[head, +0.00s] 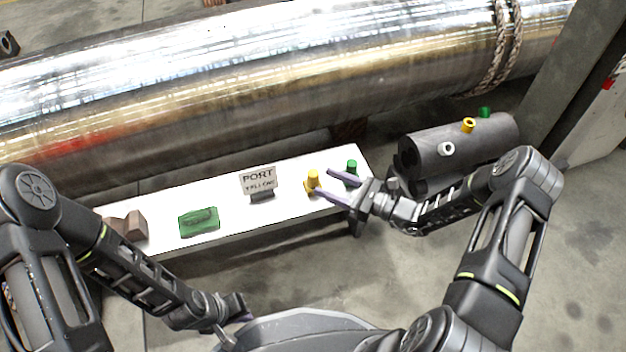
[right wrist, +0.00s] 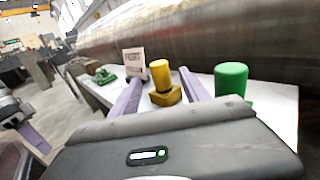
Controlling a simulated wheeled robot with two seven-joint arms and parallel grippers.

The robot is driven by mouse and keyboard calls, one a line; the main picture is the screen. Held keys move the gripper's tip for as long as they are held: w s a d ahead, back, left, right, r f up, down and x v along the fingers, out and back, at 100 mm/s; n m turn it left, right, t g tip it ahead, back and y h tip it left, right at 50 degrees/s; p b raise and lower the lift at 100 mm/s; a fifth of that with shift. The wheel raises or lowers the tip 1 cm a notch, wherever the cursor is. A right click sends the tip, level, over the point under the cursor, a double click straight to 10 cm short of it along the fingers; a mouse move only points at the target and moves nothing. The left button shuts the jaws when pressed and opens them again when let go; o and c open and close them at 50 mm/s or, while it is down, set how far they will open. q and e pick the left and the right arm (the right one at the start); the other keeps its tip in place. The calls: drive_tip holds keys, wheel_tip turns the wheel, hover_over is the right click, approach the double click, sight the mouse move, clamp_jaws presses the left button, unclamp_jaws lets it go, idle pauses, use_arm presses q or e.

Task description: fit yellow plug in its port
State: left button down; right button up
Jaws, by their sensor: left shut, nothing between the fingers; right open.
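The yellow plug (head: 313,180) stands upright on the white bench, and it also shows in the right wrist view (right wrist: 160,77). My right gripper (head: 331,183) is open, with its purple fingers pointing at the yellow plug. In the right wrist view the plug appears between the two fingers (right wrist: 158,97); I cannot tell if they touch it. The yellow port (head: 468,125) is on top of the dark twin barrels (head: 460,148) at the right. My left gripper (head: 236,325) is shut and empty at the bottom, partly hidden by my body.
A green plug (head: 351,166) stands right of the yellow one. White (head: 447,149) and green (head: 485,112) ports are on the barrels. A large metal cylinder (head: 250,70) lies behind.

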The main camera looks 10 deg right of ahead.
sight(318, 180)
drive_tip(key=b+x, duration=0.2)
drive_tip(key=x, duration=0.2)
drive_tip(key=shift+w+a+f, duration=0.1)
drive_tip(key=shift+w, duration=0.05)
drive_tip(key=shift+w+a, duration=0.3)
drive_tip(key=shift+c, duration=0.3)
clamp_jaws()
idle(0.5)
